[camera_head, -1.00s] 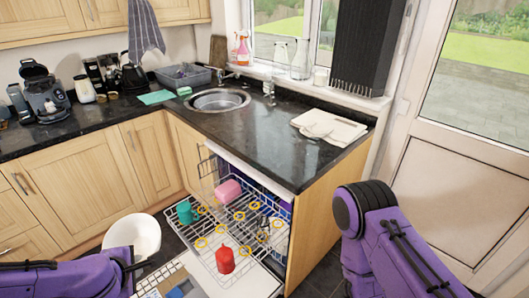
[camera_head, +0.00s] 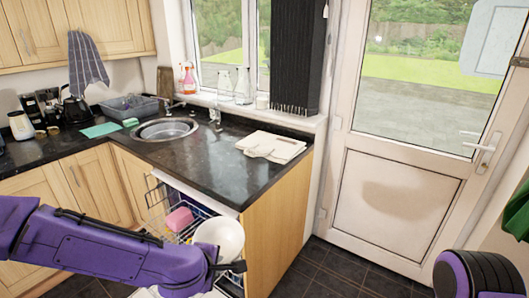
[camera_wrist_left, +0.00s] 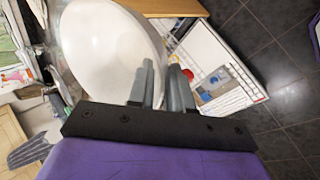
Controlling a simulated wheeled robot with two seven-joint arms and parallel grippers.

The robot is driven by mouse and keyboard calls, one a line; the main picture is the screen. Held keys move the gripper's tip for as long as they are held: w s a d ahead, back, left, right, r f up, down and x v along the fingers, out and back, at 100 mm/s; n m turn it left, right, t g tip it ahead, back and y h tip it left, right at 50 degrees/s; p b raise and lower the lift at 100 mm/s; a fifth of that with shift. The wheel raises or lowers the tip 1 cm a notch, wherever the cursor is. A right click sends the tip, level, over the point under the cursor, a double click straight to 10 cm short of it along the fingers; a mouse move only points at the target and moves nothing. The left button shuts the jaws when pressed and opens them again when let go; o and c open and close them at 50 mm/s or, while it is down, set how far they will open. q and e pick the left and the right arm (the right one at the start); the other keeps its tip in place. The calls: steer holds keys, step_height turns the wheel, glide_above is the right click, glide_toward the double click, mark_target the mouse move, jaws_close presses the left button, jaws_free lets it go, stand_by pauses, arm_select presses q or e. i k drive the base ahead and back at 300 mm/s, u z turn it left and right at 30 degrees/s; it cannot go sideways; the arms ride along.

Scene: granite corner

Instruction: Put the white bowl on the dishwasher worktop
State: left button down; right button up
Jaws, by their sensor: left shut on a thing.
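The white bowl (camera_head: 220,236) is held up in front of the open dishwasher in the head view, beside the end of my left arm. In the left wrist view the bowl (camera_wrist_left: 108,50) fills the upper left, and my left gripper (camera_wrist_left: 162,75) is shut on its rim. In the head view the fingers are mostly hidden. The dishwasher worktop (camera_head: 205,160) is the dark granite counter above and behind the bowl. My right arm shows at the lower right, but its gripper is out of view.
A cream cloth or board (camera_head: 270,146) lies on the worktop's right part. The sink (camera_head: 165,129) is at its back left. The worktop's front middle is clear. The dishwasher rack with a pink item (camera_head: 179,219) stands pulled out below. A door (camera_head: 400,190) is at the right.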

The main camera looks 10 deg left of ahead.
mark_target(196, 154)
steer(key=z, duration=0.65)
steer(key=i, duration=1.7)
steer(key=u, duration=0.25)
steer(key=i, duration=1.2)
steer(key=u, duration=1.35)
steer(key=i, duration=0.4)
steer(key=u, duration=0.2)
